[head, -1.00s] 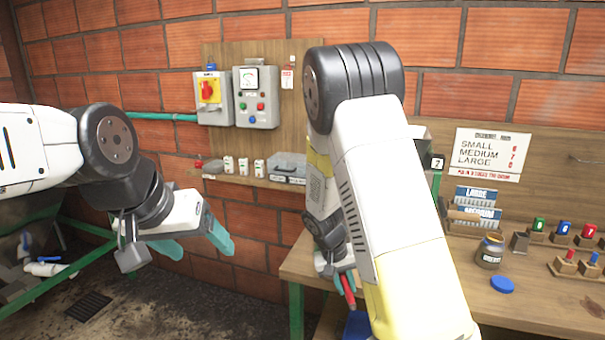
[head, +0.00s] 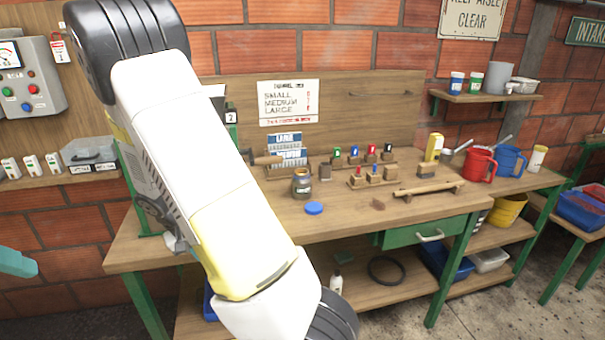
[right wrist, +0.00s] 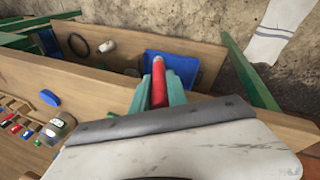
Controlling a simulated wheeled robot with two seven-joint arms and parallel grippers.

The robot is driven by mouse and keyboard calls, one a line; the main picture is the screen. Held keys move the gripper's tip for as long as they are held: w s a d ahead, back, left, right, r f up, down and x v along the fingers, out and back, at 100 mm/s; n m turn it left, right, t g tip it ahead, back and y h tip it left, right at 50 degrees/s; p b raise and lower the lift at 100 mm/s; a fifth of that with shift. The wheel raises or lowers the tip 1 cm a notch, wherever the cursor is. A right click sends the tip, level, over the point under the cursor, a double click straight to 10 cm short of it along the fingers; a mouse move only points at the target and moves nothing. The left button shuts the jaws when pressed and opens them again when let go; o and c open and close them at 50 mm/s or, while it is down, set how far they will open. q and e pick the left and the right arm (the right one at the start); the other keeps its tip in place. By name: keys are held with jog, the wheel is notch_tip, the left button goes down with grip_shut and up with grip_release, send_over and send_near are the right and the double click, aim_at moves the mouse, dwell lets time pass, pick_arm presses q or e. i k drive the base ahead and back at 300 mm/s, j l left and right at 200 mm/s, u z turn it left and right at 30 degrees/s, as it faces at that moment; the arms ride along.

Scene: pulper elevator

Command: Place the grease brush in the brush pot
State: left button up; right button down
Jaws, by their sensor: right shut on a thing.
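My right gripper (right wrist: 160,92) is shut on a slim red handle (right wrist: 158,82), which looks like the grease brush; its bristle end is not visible. In the head view my right arm hides most of that gripper, beside the bench's left end. An open jar with a dark rim and pale label (head: 302,183) stands upright on the bench, and it also shows in the right wrist view (right wrist: 58,128). I cannot tell whether it is the brush pot. A teal fingertip of my left gripper (head: 17,262) shows at the left edge; the rest is out of view.
A blue lid (head: 314,208) lies in front of the jar. Wooden blocks with coloured pieces (head: 372,174), a wooden bar (head: 432,188) and red (head: 480,165) and blue jugs (head: 511,161) stand farther right. The bench's front left top is partly clear.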

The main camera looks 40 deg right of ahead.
aim_at(324, 176)
jog(key=k+l, duration=0.15)
jog(key=l, duration=0.25)
jog(key=k+l+z, duration=0.1)
jog(key=l, duration=0.3)
jog(key=k+l, duration=0.25)
jog(key=l, duration=0.15)
jog(key=k+l+z, duration=0.15)
jog(key=l, duration=0.25)
jog(key=k+l, duration=0.1)
jog(key=l, duration=0.35)
